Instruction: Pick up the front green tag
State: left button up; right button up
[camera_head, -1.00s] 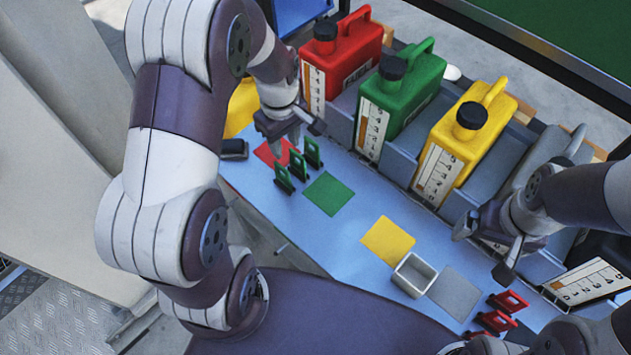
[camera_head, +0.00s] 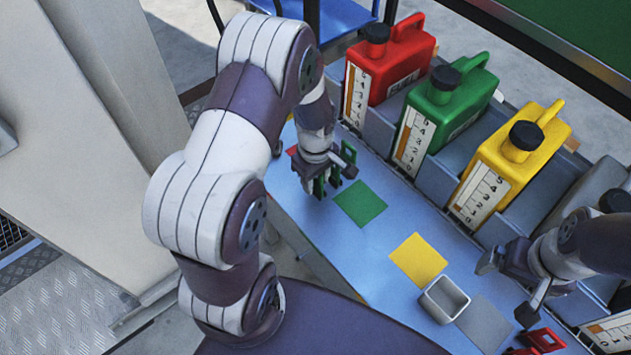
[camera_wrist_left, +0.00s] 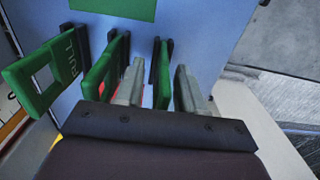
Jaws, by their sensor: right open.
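Several upright green tags stand in a row on the blue table. In the left wrist view the front green tag (camera_wrist_left: 162,75) is the rightmost one. My left gripper (camera_wrist_left: 160,88) is open, with one finger on each side of this tag, and narrow gaps show beside it. The middle green tag (camera_wrist_left: 106,64) stands just left of the left finger, and the rear green tag (camera_wrist_left: 45,75) is further left. In the head view my left gripper (camera_head: 327,178) is low over the row and partly hides the tags. My right gripper (camera_head: 508,287) is open and empty over the table's right side.
Red (camera_head: 391,62), green (camera_head: 447,103) and yellow (camera_head: 513,160) canisters stand in grey holders behind the row. Green (camera_head: 360,204), yellow (camera_head: 418,260) and grey (camera_head: 485,323) squares lie on the table. A small grey open box (camera_head: 444,299) and red tags (camera_head: 541,340) are at the right.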

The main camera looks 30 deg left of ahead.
pick_arm(q)
jog(key=shift+r, duration=0.15)
grip_shut()
